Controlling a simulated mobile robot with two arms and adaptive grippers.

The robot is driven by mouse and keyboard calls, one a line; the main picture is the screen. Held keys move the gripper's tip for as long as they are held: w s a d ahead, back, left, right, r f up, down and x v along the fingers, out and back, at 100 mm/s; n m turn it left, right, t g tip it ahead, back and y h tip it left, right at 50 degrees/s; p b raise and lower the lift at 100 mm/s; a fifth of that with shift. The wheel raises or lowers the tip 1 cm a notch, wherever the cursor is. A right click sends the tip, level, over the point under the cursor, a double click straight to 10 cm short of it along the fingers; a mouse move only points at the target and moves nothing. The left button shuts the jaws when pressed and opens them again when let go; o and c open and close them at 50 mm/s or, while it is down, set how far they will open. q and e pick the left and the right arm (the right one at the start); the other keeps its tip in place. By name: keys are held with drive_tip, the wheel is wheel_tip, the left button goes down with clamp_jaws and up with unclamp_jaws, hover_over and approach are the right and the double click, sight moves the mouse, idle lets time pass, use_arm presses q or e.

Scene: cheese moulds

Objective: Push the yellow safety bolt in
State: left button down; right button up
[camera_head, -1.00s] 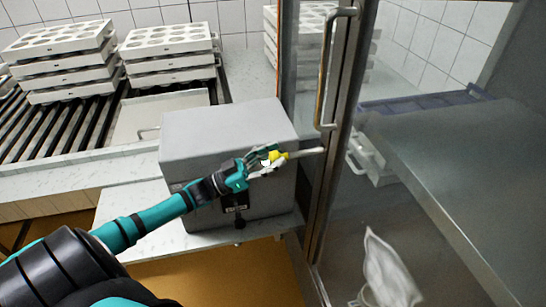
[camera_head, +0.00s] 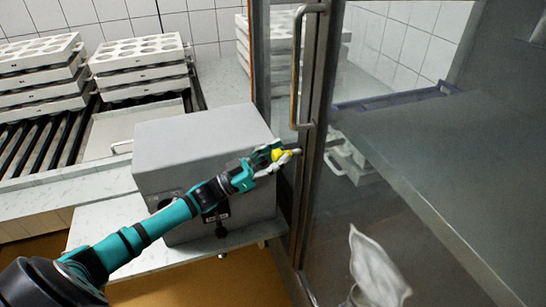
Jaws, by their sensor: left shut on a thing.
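The yellow safety bolt (camera_head: 282,155) is at the left edge of the metal door frame (camera_head: 314,110), above the right end of the grey box. Only a short pale piece of its rod shows between the yellow part and the frame. My left gripper (camera_head: 272,158) comes from the lower left and is shut on the yellow part, its fingers partly hiding it. My right gripper is out of view.
Stacks of white moulds (camera_head: 138,55) stand on rollers at the back left. A vertical metal handle (camera_head: 296,70) is on the door above the bolt.

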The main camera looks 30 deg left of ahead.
use_arm(q)
drive_tip(key=c, duration=0.9)
unclamp_jaws()
drive_tip(key=v, duration=0.7)
drive_tip(key=shift+s+a, duration=0.15)
drive_tip(key=shift+a, duration=0.1)
